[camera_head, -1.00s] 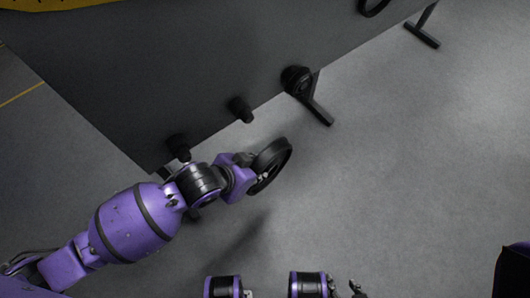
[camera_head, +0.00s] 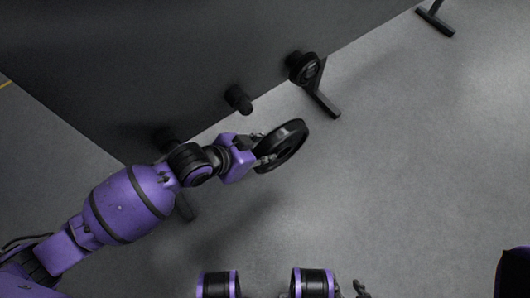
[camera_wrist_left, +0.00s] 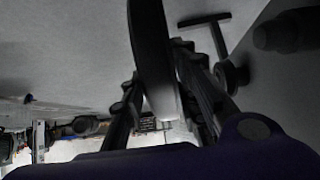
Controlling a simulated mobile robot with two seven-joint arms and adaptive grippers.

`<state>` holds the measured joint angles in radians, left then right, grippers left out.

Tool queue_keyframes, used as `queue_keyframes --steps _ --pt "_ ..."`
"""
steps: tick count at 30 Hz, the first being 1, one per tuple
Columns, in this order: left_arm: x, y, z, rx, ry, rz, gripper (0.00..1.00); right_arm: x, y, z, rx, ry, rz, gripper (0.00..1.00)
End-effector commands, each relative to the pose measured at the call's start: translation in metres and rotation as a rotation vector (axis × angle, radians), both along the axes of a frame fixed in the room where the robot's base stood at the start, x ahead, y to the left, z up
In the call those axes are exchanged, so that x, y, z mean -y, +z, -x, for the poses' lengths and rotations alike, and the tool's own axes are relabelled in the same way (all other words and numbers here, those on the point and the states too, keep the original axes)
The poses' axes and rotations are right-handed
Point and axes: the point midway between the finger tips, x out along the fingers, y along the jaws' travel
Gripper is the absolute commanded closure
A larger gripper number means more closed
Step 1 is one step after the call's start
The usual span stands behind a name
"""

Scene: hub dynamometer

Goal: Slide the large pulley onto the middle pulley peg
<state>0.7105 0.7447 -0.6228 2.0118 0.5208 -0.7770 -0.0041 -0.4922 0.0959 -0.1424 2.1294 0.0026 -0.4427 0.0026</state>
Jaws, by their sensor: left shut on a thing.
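The large pulley (camera_head: 293,137) is a dark, spoked wheel. My left gripper (camera_head: 263,150) is shut on its near-left side and holds it in the air, tilted, in front of the board. In the left wrist view the pulley (camera_wrist_left: 150,50) is seen nearly edge-on between the fingers (camera_wrist_left: 160,105). The middle peg (camera_head: 238,98) is a bare black stub on the board, up and left of the pulley and apart from it. It seems to show at the right of the left wrist view (camera_wrist_left: 285,30). At the bottom, what looks like my right gripper (camera_head: 360,289) is partly cut off.
A smaller pulley (camera_head: 303,68) sits on the peg to the right. Another peg (camera_head: 165,138) is partly behind my left arm. The dark board (camera_head: 130,70) stands on feet, one (camera_head: 322,103) near the small pulley. The floor (camera_head: 420,160) at right is clear.

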Motion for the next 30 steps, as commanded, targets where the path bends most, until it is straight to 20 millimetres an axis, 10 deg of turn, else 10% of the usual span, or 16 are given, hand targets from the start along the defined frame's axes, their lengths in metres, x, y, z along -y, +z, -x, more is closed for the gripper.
queue_keyframes --steps 30 --pt "-0.030 0.002 -0.044 0.008 -0.001 0.004 1.00 -0.002 -0.041 0.008 -0.032 0.001 -0.003 0.60"
